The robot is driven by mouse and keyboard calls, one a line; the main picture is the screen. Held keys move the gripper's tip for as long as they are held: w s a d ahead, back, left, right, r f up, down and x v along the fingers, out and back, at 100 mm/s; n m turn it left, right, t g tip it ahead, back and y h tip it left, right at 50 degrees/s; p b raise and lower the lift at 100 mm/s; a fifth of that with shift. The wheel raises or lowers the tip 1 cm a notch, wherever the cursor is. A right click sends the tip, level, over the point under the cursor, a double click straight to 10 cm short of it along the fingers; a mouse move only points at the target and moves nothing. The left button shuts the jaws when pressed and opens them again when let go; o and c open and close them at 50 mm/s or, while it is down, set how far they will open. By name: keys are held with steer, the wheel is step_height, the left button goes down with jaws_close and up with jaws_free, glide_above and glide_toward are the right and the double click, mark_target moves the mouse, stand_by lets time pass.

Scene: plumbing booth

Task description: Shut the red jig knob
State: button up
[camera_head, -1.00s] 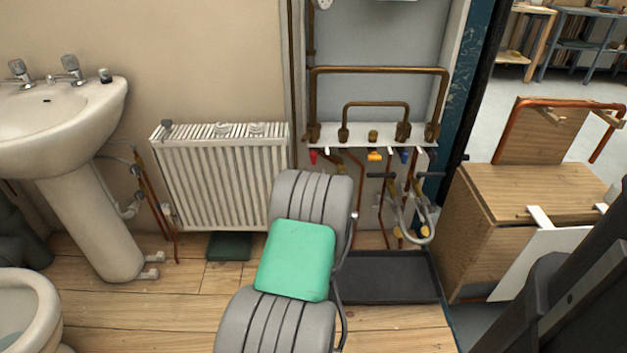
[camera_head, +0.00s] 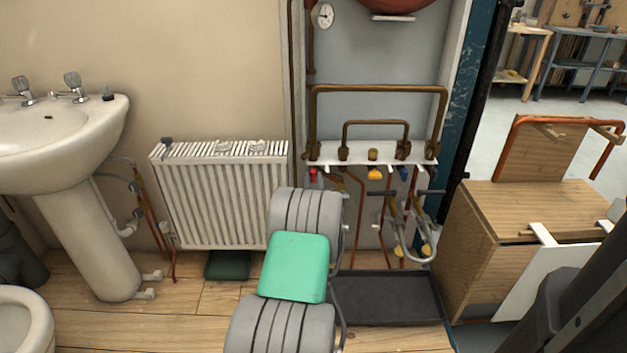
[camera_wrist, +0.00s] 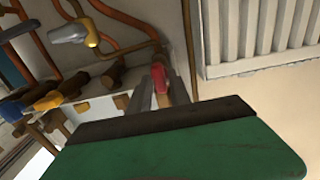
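The red jig knob (camera_head: 313,174) hangs at the left end under the white jig board (camera_head: 327,151), partly hidden by my arm in the head view. In the wrist view the red knob (camera_wrist: 161,86) shows close up, just beyond the dark edge of my green gripper housing. Narrow grey fingers of my gripper (camera_wrist: 167,94) show beside the knob. Whether they touch it or are closed on it I cannot tell. In the head view my gripper is hidden behind my grey arm.
A yellow knob (camera_head: 375,174) and a blue knob (camera_head: 404,173) hang farther right under the board. Copper pipes (camera_head: 380,88) rise above it. A white radiator (camera_head: 215,198) stands to the left, a black tray (camera_head: 385,298) lies below, and a wooden box (camera_head: 480,245) stands right.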

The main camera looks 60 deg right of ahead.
jaws_close()
steer(key=shift+a, duration=0.15)
steer(key=shift+s, duration=0.1)
